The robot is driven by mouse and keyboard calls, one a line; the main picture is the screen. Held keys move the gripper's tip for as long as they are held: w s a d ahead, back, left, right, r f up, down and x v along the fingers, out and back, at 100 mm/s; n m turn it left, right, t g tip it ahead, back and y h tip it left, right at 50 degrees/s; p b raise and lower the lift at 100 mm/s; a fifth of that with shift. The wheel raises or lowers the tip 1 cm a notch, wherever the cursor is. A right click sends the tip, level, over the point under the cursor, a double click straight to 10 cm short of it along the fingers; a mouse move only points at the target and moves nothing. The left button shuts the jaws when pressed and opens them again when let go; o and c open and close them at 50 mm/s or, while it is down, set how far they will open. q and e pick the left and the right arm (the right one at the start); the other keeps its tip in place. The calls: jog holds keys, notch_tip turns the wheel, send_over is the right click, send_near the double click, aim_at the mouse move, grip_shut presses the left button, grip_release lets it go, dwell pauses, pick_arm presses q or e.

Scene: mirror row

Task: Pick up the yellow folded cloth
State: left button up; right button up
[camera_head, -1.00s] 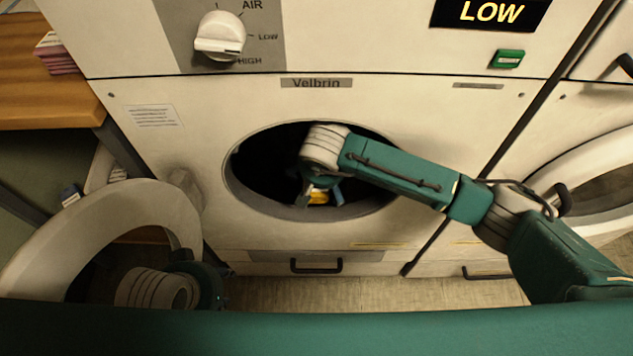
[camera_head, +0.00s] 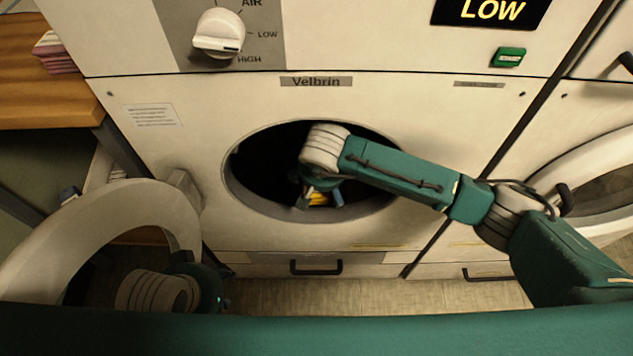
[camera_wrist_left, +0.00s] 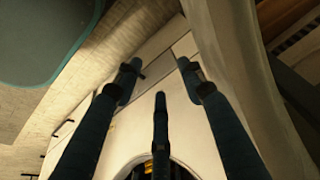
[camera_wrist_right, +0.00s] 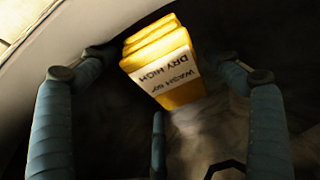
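The yellow folded cloth (camera_wrist_right: 160,65) lies inside the dark drum, with a white label reading "WASH 60" and "DRY HIGH". In the head view only a small yellow patch of it (camera_head: 319,200) shows among my right gripper's fingers. My right gripper (camera_head: 321,192) is inside the round dryer opening. In the right wrist view its fingers are spread wide, on either side of the cloth and apart from it. My left gripper (camera_wrist_left: 160,75) is open and empty; in the head view its fingers are mostly hidden, near the open door at lower left.
The open round door (camera_head: 45,225) stands at left, near my left arm. A wooden counter (camera_head: 45,95) with a pink stack (camera_head: 57,52) is at upper left. Another machine's door (camera_head: 590,175) is at right.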

jog(key=c, duration=0.6)
jog(key=shift+c, duration=0.2)
jog(key=shift+r+p, duration=0.15)
jog(key=shift+p, duration=0.2)
jog(key=shift+r, duration=0.1)
